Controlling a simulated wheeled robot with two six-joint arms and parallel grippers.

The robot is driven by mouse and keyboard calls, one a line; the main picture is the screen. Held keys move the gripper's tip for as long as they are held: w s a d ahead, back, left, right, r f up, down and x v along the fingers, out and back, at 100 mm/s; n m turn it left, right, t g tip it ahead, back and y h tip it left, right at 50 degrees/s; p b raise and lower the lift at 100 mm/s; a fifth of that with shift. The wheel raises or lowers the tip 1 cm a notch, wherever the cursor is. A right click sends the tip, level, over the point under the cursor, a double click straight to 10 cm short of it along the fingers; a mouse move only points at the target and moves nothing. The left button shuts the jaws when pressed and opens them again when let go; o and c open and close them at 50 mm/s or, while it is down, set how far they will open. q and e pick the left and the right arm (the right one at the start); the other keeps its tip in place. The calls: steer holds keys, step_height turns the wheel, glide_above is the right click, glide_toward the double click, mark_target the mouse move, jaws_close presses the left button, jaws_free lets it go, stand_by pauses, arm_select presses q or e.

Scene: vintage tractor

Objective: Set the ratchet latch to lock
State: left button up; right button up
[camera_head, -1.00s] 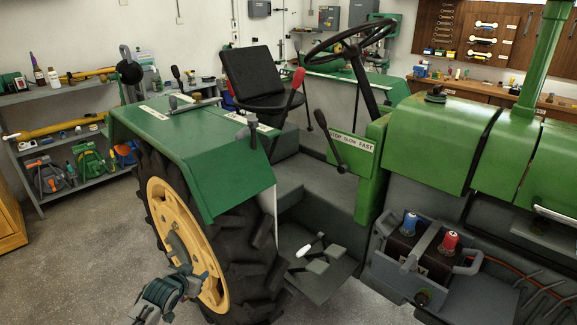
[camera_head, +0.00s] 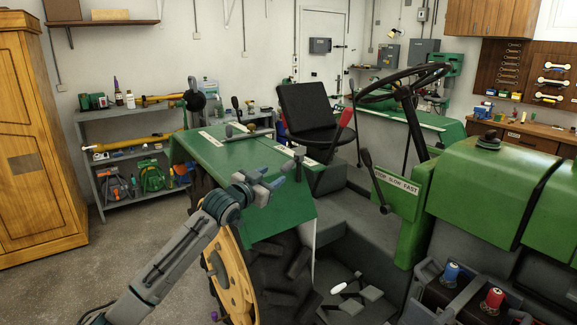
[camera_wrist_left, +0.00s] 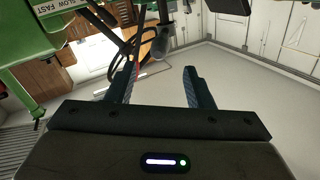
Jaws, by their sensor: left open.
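I cannot tell for sure which part is the ratchet latch. A small grey lever (camera_head: 298,164) stands at the inner edge of the green fender (camera_head: 232,158), beside a white label. A tall lever with a red grip (camera_head: 343,122) rises just right of it. A white-tipped lever (camera_head: 345,284) lies low by the grey pedals. My left gripper (camera_head: 268,187) is over the fender, just left of the grey lever in the picture, apparently apart from it. In the left wrist view its fingers (camera_wrist_left: 160,88) are spread with nothing held between them. My right gripper is out of view.
The black seat (camera_head: 307,108), steering wheel (camera_head: 403,83) and black-knobbed throttle lever (camera_head: 375,180) crowd the space to the right. Open floor lies left, before a shelf (camera_head: 95,164) and a wooden cabinet (camera_head: 30,140).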

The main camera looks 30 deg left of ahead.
mark_target(281, 170)
arm_select(q)
steer(key=w+p, duration=0.2)
steer(key=w, duration=0.6)
steer(key=shift+w+p, duration=0.15)
steer(key=shift+p, duration=0.25)
steer(key=shift+w+a+f, duration=0.1)
steer(key=shift+w, duration=0.2)
